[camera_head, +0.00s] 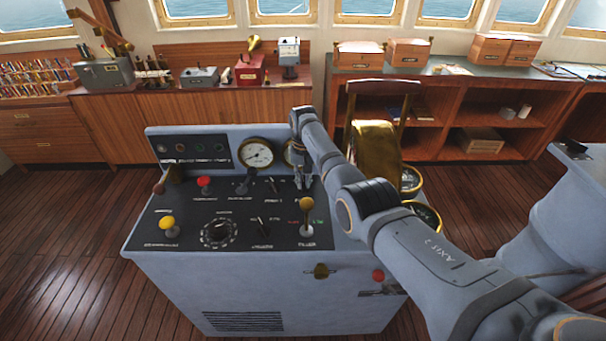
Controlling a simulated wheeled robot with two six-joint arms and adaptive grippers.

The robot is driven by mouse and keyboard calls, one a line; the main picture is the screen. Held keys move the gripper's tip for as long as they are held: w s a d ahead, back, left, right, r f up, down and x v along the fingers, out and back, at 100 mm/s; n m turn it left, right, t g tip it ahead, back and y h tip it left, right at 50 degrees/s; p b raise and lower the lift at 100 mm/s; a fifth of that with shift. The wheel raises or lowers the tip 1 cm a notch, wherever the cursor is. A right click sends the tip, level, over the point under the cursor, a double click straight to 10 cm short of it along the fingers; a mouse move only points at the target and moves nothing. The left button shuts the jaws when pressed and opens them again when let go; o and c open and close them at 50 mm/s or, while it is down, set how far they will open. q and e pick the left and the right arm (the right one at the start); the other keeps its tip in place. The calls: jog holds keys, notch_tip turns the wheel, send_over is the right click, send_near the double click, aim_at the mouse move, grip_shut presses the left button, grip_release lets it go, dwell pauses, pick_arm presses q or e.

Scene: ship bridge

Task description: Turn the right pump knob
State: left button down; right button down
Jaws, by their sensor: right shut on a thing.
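The grey console (160,262) stands in the middle of the camera_head view with a black sloped control panel. My right arm comes in from the right, and my right gripper (303,184) points down at the panel's upper right, below the gauges. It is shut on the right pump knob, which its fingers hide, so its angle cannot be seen. Another small black knob (272,185) sits just left of the gripper, its pointer tilted. My left gripper is not in view.
A yellow-topped lever (307,207) stands close below the gripper. Wooden floor is clear at left.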

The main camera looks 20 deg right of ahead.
aim_at(304, 183)
jog(key=shift+d+r+n+p, duration=0.15)
jog(key=shift+n+p, duration=0.25)
jog(key=shift+n, duration=2)
jog(key=shift+n+p, duration=0.3)
jog(key=c, duration=1.4)
grip_release()
jog(key=shift+r, duration=0.2)
notch_tip(304, 183, up, 11)
jog(key=shift+r, duration=0.15)
